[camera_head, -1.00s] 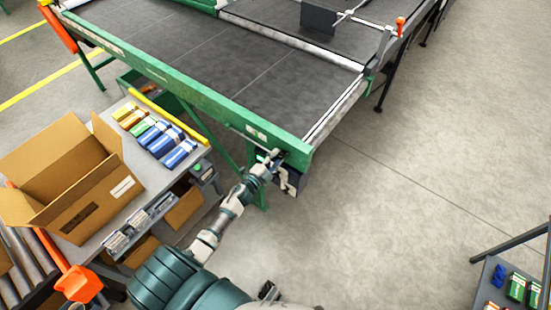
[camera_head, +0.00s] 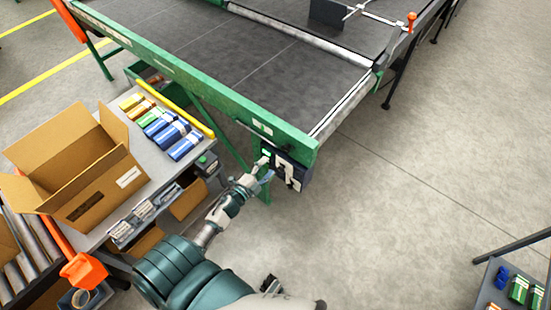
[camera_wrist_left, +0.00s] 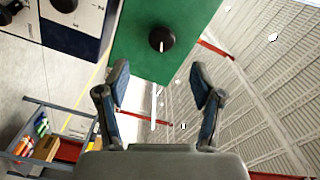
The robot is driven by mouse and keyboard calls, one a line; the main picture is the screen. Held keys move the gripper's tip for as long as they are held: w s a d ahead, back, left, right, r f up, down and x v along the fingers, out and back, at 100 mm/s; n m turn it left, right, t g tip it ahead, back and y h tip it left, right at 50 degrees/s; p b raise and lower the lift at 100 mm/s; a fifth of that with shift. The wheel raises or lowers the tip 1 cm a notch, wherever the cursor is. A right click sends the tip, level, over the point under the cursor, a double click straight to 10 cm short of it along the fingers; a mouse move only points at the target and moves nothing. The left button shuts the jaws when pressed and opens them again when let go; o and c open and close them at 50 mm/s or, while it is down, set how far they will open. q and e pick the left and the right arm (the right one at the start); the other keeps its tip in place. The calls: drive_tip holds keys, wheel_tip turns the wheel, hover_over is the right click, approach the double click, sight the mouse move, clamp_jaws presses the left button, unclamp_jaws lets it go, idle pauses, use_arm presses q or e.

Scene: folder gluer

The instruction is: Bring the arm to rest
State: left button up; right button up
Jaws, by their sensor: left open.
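My left arm reaches up from the bottom of the head view. Its left gripper (camera_head: 262,170) is beside the dark control box (camera_head: 291,172) under the near corner of the green machine frame (camera_head: 200,92). In the left wrist view the left gripper (camera_wrist_left: 161,86) has its two fingers spread wide with nothing between them. Beyond the fingertips is a green panel (camera_wrist_left: 133,45) with a round black knob (camera_wrist_left: 161,39); the fingers look apart from it. My right gripper does not show.
A grey bench (camera_head: 152,157) at left carries an open cardboard box (camera_head: 105,190) and several coloured packs (camera_head: 170,130). An orange part (camera_head: 83,270) is at its near end. Another rack (camera_head: 492,278) stands at lower right. The floor (camera_head: 400,210) between is clear.

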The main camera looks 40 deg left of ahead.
use_arm(q)
drive_tip(key=shift+s+a, duration=0.1)
drive_tip(key=shift+s, duration=1.15)
drive_tip(key=s+d+f+n+g+y, duration=0.25)
drive_tip(key=s+f+n+g, duration=0.3)
drive_tip(key=f, duration=0.65)
drive_tip(key=s+d+f+n+g+y, duration=0.1)
drive_tip(key=s+d+f+n+g, duration=0.4)
drive_tip(key=f, duration=0.7)
drive_tip(key=s+d+f+n+g+h, duration=0.1)
drive_tip(key=s+d+f+g, duration=0.2)
drive_tip(key=s, duration=0.5)
drive_tip(key=s+d+f+g+h, duration=0.1)
drive_tip(key=s+d+f+g, duration=0.2)
drive_tip(key=s+d+f, duration=0.2)
drive_tip(key=s+f, duration=0.2)
drive_tip(key=s, duration=0.2)
drive_tip(key=shift+s+d+n, duration=0.15)
drive_tip(key=shift+s+n, duration=0.15)
drive_tip(key=shift+n, duration=0.05)
drive_tip(key=shift+h, duration=0.25)
